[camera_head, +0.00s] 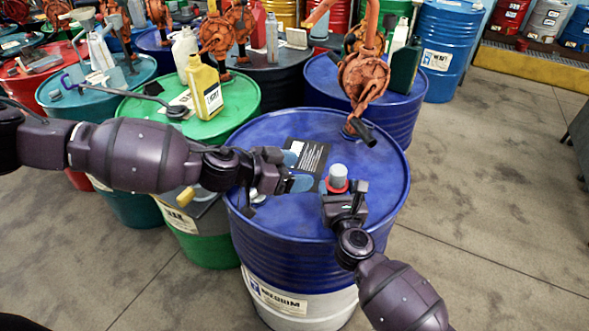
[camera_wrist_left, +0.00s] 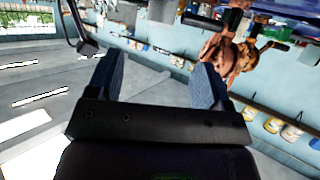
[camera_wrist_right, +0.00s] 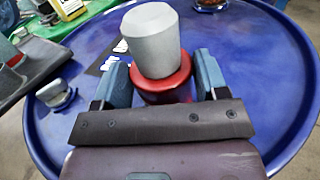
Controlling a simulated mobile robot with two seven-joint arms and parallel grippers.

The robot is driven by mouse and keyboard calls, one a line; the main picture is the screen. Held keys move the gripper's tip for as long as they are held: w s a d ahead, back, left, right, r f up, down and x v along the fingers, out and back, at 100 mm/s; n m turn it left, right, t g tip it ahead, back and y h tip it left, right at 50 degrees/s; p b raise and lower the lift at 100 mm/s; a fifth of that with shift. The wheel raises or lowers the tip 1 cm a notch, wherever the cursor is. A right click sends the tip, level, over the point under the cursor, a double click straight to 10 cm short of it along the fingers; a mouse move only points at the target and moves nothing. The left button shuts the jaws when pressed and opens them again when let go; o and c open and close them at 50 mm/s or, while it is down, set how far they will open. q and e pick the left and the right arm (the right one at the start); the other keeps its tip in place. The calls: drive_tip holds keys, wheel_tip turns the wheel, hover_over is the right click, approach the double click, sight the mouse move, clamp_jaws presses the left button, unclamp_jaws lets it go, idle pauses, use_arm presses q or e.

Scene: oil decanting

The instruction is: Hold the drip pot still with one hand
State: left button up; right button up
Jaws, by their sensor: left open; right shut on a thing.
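The drip pot, a grey cup with a red lower part (camera_head: 337,176), stands upright near the middle of the blue drum top (camera_head: 385,185). In the right wrist view the grey cup (camera_wrist_right: 152,42) sits between the fingers, and the blue pads press on its red part. My right gripper (camera_head: 343,193) is shut on it from the near side. Its underside is hidden by the gripper. My left gripper (camera_head: 298,171) is open and empty above the drum top, just left of the pot. In the left wrist view nothing is between its fingers (camera_wrist_left: 157,82).
A rusty orange pump (camera_head: 362,78) with a black spout rises at the drum's back edge. A green drum (camera_head: 215,130) with a yellow bottle (camera_head: 205,92) stands at left. More drums stand behind; the floor at right is clear.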

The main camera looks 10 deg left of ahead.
sight(339, 168)
use_arm(q)
drive_tip(key=x, duration=1.2)
drive_tip(key=shift+w+r, duration=0.1)
drive_tip(key=c, duration=1.1)
drive_tip(key=shift+r, duration=0.55)
drive_tip(key=shift+r, duration=0.35)
drive_tip(key=shift+r, duration=0.25)
